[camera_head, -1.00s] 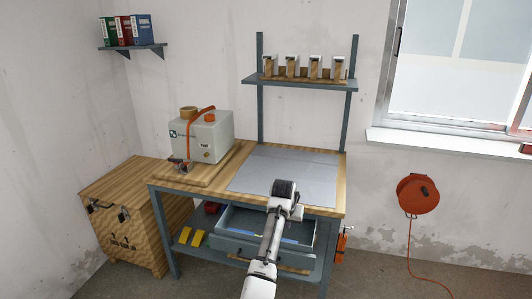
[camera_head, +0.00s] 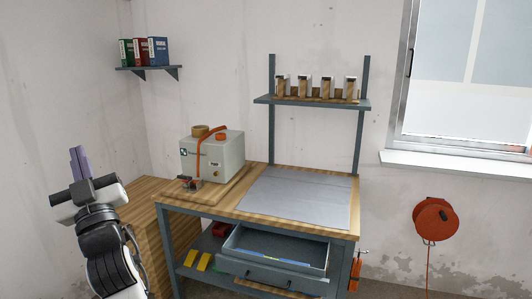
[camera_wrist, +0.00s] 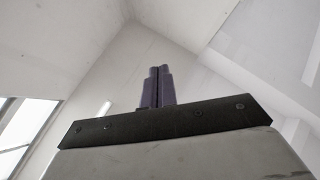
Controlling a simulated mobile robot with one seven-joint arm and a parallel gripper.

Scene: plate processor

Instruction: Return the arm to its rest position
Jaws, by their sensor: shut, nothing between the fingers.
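My gripper (camera_head: 80,162) is at the left of the head view, raised and pointing up, with its two purple fingers together and nothing between them. In the wrist view the fingers (camera_wrist: 158,72) stand side by side, shut, against the wall and ceiling. My arm is folded up at the lower left, in front of the wooden cabinet (camera_head: 150,212). The gripper is apart from the workbench (camera_head: 225,207) and touches nothing that I can see.
The workbench carries a grey machine (camera_head: 222,158) and a grey mat (camera_head: 295,200). Its drawer (camera_head: 270,272) is open below. A shelf (camera_head: 310,102) with several containers stands above. An orange reel (camera_head: 436,218) hangs on the right wall. Space before the bench looks clear.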

